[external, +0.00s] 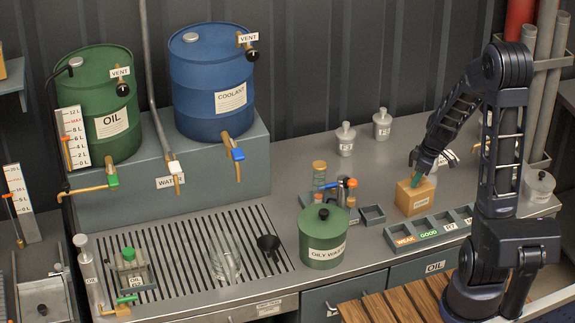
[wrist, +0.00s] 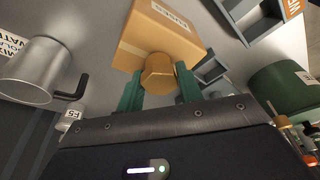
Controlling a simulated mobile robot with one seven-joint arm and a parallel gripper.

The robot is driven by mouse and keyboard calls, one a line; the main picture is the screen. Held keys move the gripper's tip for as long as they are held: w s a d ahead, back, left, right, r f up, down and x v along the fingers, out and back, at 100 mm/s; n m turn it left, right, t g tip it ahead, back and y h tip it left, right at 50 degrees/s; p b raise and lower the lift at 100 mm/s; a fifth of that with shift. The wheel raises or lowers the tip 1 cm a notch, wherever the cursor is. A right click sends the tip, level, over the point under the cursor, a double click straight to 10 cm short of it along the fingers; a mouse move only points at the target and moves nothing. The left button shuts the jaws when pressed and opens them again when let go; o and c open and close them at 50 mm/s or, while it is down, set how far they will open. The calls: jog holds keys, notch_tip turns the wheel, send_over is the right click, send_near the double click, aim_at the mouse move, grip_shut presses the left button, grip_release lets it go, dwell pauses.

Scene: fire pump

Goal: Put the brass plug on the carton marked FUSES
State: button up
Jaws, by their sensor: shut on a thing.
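The brass plug (wrist: 158,74), a hex-headed piece, sits between the two green fingers of my gripper (wrist: 158,88) in the wrist view. The gripper is shut on it. The tan carton (wrist: 150,32) lies just beyond the plug, with FUSES lettering seen upside down. In the external view, the carton (external: 417,198) stands on the bench at the right, and my gripper (external: 415,179) is at its top. The plug cannot be made out there. Whether the plug touches the carton, I cannot tell.
A metal jug (wrist: 32,75) is left of the gripper in the wrist view. A sorting tray (external: 440,228) marked WEAK and GOOD lies in front of the carton. A green OILY WATER pot (external: 323,240) and a small open square tray (external: 373,214) stand to its left.

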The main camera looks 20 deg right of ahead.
jog(key=shift+f, duration=0.15)
jog(key=o, duration=1)
jog(key=v, duration=1.2)
jog(key=s+a+r+m+t, duration=0.1)
jog(key=s+r+m, duration=0.2)
jog(key=s, duration=0.3)
jog(key=s+a+r+m+t+h, duration=0.1)
jog(key=s+a+r+m, duration=0.1)
jog(key=s+r+m, duration=0.2)
jog(key=s+a+r+m+h, duration=0.1)
jog(key=s+r+m, duration=0.2)
jog(key=s, duration=0.6)
jog(key=shift+s+a+r+t, duration=0.1)
jog(key=shift+s+r+t, duration=0.1)
jog(key=shift+r, duration=0.4)
jog(key=shift+s+a+r+t, duration=0.15)
jog(key=shift+r+t, duration=0.05)
jog(key=shift+r, duration=0.35)
